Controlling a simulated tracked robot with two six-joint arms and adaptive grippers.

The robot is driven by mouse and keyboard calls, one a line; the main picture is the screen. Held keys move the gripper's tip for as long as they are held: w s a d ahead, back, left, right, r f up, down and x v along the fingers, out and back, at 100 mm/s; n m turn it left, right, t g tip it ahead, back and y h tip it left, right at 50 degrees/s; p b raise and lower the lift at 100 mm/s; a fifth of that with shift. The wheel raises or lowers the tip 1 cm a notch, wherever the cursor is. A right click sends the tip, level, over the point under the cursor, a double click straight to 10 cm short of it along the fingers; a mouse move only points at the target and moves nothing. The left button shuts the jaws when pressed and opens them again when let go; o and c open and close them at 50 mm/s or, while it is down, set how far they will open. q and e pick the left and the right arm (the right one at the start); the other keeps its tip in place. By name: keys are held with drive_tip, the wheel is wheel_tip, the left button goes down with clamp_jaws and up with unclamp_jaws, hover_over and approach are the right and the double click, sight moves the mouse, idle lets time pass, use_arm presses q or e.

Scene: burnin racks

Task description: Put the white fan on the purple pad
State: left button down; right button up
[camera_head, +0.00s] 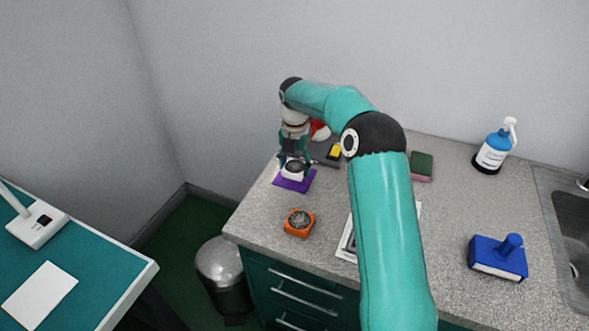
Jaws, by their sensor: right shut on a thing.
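The white fan (292,176) is at the far left end of the grey counter, over the purple pad (308,184). The purple pad lies flat near the counter's left edge, partly covered by the fan. My right gripper (294,166) reaches down from above and is shut on the white fan. The fan looks to be on or just above the pad; I cannot tell whether it touches. My left gripper is not in view.
An orange fan-like block (299,222) sits on the counter in front of the pad. A black and yellow item (332,154) lies behind, to the right. A sponge (421,167), soap bottle (495,148) and blue brush (497,257) are farther right. A bin (223,270) stands below.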

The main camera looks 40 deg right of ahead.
sight(295, 166)
drive_tip(key=shift+f, duration=0.75)
drive_tip(key=o, duration=1.2)
drive_tip(key=shift+c, duration=0.2)
drive_tip(key=shift+r, duration=0.1)
wheel_tip(295, 166, up, 12)
drive_tip(key=shift+p, duration=0.4)
